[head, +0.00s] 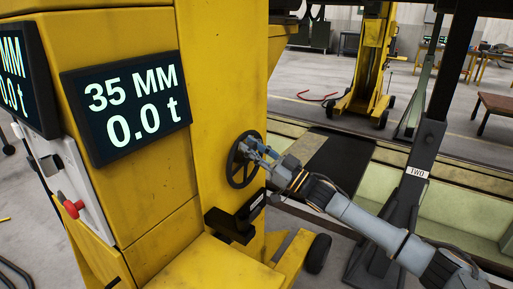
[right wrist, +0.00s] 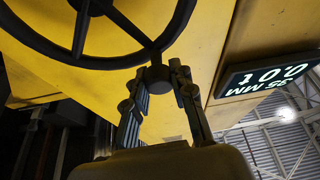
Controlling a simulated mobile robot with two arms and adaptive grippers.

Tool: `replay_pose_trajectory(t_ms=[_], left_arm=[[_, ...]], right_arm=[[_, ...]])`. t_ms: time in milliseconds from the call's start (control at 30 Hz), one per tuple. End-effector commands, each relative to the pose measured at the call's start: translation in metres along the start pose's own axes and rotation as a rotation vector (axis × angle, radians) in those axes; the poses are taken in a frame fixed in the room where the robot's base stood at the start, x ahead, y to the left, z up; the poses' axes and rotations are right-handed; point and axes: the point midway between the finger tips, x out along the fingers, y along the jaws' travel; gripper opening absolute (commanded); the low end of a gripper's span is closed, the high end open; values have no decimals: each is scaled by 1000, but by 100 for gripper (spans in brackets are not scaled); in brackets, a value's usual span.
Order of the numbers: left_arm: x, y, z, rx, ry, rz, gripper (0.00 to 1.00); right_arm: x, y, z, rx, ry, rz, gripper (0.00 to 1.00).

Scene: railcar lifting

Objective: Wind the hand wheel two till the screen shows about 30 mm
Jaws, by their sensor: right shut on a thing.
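The black spoked hand wheel (head: 230,167) is on the side of the yellow lifting column (head: 215,80). My right gripper (head: 252,147) is at the upper right of its rim. In the right wrist view, the fingers of my right gripper (right wrist: 160,78) are on either side of the dark round knob (right wrist: 153,83) on the wheel's rim (right wrist: 110,62), shut on it. The screen (head: 126,107) reads 35 MM and 0.0 t. It also shows upside down in the right wrist view (right wrist: 268,75). My left gripper is out of view.
A black bracket (head: 232,224) sticks out below the wheel. A grey stand labelled TWO (head: 417,172) is at the right, beyond my right arm. A second screen (head: 14,80) and a red knob (head: 73,207) are at the left. Another yellow column (head: 372,60) stands farther back.

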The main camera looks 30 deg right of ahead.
Motion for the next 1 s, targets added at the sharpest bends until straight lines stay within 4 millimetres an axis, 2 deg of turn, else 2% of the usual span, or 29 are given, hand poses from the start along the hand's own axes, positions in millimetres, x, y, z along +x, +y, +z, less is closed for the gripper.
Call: replay_pose_trajectory(t_ms=[500,1000], left_arm=[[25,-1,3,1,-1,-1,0],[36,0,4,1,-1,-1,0]], right_arm=[[-10,-35,25,-452,0,-190,0],[-20,-50,48,-761,-1,-318,0]])
